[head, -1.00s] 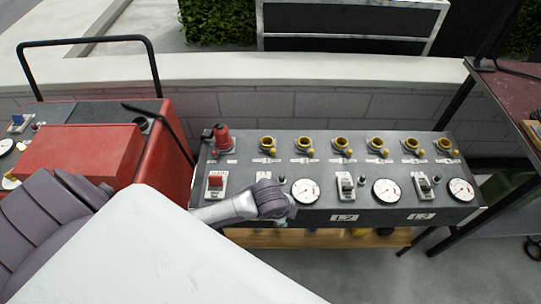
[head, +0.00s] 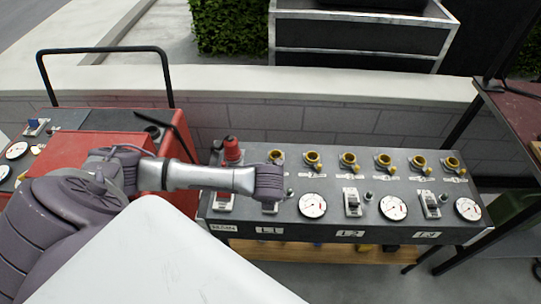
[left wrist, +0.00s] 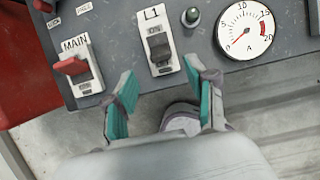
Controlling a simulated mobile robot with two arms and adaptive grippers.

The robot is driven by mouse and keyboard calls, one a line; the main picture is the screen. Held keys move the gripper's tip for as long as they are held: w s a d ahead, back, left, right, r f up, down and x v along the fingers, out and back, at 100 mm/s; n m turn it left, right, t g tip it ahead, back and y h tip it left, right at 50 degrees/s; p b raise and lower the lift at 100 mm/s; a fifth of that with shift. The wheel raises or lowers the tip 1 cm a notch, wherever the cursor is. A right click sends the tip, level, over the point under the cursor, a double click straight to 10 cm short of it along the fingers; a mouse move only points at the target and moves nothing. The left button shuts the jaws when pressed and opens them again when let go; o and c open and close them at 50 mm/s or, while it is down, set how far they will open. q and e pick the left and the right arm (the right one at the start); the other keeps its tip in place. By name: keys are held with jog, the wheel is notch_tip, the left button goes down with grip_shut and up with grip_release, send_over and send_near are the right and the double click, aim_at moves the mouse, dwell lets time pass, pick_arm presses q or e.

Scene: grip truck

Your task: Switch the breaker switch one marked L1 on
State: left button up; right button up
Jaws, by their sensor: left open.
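The L1 breaker switch (left wrist: 158,47) has a dark grey lever on a white plate marked L1, on the grey panel (left wrist: 115,42). In the left wrist view it sits just beyond my left gripper (left wrist: 159,68), whose teal-lined fingers are open and empty, one towards each side of its lower end. I cannot tell whether they touch the panel. In the head view my left wrist hangs over the L1 switch (head: 270,208), hiding its upper part and the fingers. The L1 label (head: 269,230) shows on the panel front. My right gripper is not in view.
The MAIN switch (left wrist: 75,66) with a red lever is left of L1. The L2 switch (head: 352,202) and another switch (head: 430,204) stand further right. A red machine (head: 95,147) is at left.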

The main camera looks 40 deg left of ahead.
pick_arm(q)
jog(key=x, duration=0.6)
jog(key=shift+w+f, duration=0.1)
jog(key=shift+f, duration=0.2)
grip_shut()
